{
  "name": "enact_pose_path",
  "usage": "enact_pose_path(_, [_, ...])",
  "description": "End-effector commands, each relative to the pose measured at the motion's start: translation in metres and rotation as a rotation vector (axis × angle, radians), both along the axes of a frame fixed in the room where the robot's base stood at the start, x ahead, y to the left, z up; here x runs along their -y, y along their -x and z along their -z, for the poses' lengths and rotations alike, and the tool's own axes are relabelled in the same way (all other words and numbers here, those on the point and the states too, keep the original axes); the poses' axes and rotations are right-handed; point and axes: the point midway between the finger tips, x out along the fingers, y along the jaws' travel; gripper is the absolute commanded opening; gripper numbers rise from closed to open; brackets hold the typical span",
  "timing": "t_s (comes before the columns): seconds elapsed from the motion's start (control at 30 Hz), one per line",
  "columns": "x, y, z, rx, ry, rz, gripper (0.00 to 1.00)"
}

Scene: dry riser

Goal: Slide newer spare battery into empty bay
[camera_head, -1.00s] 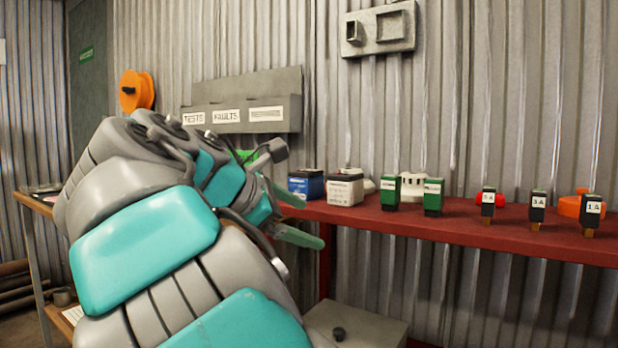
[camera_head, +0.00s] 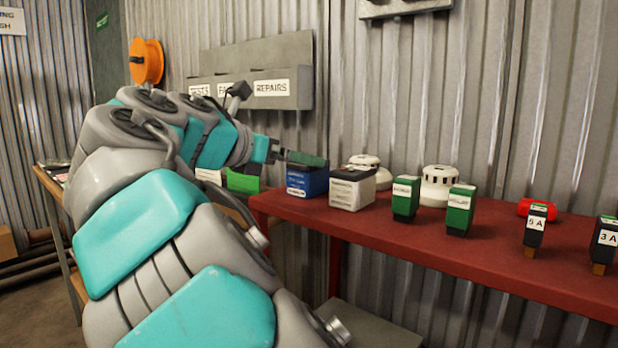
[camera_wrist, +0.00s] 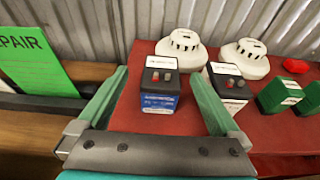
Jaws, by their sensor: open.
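A blue battery (camera_head: 307,181) with a dark top and a white label stands at the left end of the red shelf. In the wrist view the blue battery (camera_wrist: 160,92) shows two terminals on top. A white battery (camera_head: 352,188) with a dark top stands to its right, also in the wrist view (camera_wrist: 228,88). Their label dates are too small to read. My gripper (camera_wrist: 158,75) is open, its green fingers spread to the left and right of the blue battery in the wrist picture. In the head view my gripper (camera_head: 300,158) is by its top; contact is unclear. I see no empty bay.
The red shelf (camera_head: 400,232) holds two white detectors (camera_head: 440,185) behind, green modules (camera_head: 405,199) and black fuse-like blocks (camera_head: 535,228) to the right. A green repair card (camera_wrist: 35,62) stands to the left. A corrugated wall is close behind.

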Motion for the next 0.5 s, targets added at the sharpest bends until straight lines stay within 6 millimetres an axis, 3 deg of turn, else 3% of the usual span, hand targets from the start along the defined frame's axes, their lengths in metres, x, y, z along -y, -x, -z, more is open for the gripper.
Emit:
enact_pose_path(0.2, [0.018, -0.017, 0.019, -0.003, 0.001, 0.003, 1.00])
enact_pose_path(0.33, [0.026, -0.030, 0.021, -0.001, -0.001, 0.000, 1.00])
enact_pose_path(0.5, [0.027, -0.032, 0.021, 0.002, -0.001, -0.002, 1.00])
